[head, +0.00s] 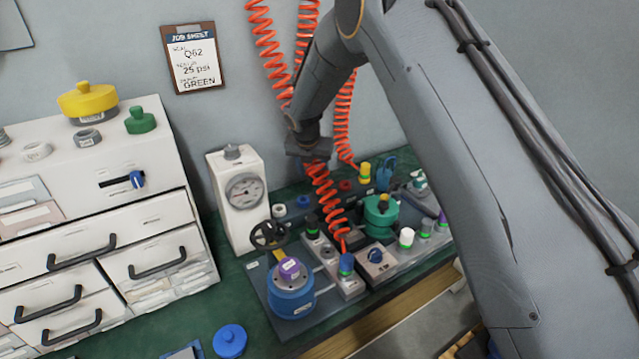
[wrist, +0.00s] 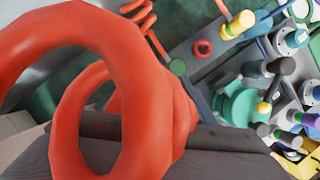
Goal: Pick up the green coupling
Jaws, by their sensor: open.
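I cannot tell for certain which part is the green coupling. A small dark green-black upright fitting (head: 312,226) stands on the bench block beside the black handwheel. A larger green round-bodied fixture (head: 380,214) stands further right and also shows in the wrist view (wrist: 238,105). My gripper (head: 308,150) is open above the back of the bench, apart from these parts. Its fingertips are largely hidden. The red coiled hose (wrist: 85,60) fills the left of the wrist view and hides much.
Red coiled hose (head: 325,195) hangs around my gripper, down to a blue coupling (head: 346,264). A white gauge box (head: 240,200) stands left; a blue fixture with a purple top (head: 290,295) is in front. Yellow (head: 365,172) and white (head: 406,238) fittings crowd the right.

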